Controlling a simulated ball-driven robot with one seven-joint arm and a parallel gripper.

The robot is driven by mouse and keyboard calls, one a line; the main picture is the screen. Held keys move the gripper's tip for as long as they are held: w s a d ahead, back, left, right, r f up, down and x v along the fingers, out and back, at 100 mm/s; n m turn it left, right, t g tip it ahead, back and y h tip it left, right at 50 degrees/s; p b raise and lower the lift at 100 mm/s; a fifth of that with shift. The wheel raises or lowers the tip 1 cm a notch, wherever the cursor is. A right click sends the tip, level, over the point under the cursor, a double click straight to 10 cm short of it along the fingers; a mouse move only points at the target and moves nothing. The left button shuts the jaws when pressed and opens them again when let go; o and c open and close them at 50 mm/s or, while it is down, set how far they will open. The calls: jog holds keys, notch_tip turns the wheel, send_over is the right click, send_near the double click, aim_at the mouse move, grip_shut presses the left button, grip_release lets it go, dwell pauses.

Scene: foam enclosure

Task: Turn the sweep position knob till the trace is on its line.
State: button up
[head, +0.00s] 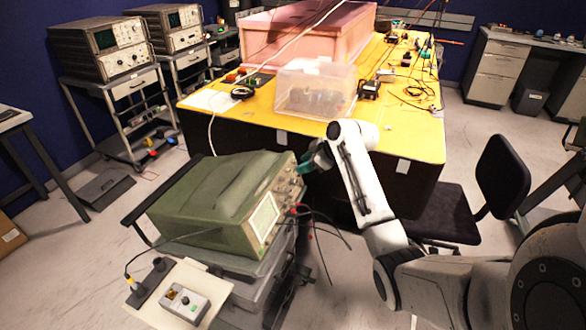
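A green oscilloscope (205,192) sits on a cart, its front panel turned to the right and seen at a steep slant. Its pale screen (264,217) shows on the panel's near part; the trace and its line are too small to make out. Several knobs (286,184) sit on the panel's far part; I cannot tell which is the sweep position knob. My gripper (305,168) is at the panel's far upper end, close to the knobs. Whether it touches one is unclear. Its fingers are small and partly hidden by my wrist.
The grey cart (262,290) stands under the oscilloscope, with dark leads (318,218) hanging from the panel. A small control box (184,303) lies on a board at the near left. A yellow table (415,135) with a clear bin (313,92) stands behind. A black chair (502,177) is at right.

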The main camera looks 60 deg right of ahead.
aim_at(290, 170)
jog(key=x, duration=0.5)
jog(key=shift+w+d+f, duration=0.1)
jog(key=shift+w+f, duration=0.1)
jog(key=shift+w, duration=0.05)
grip_shut()
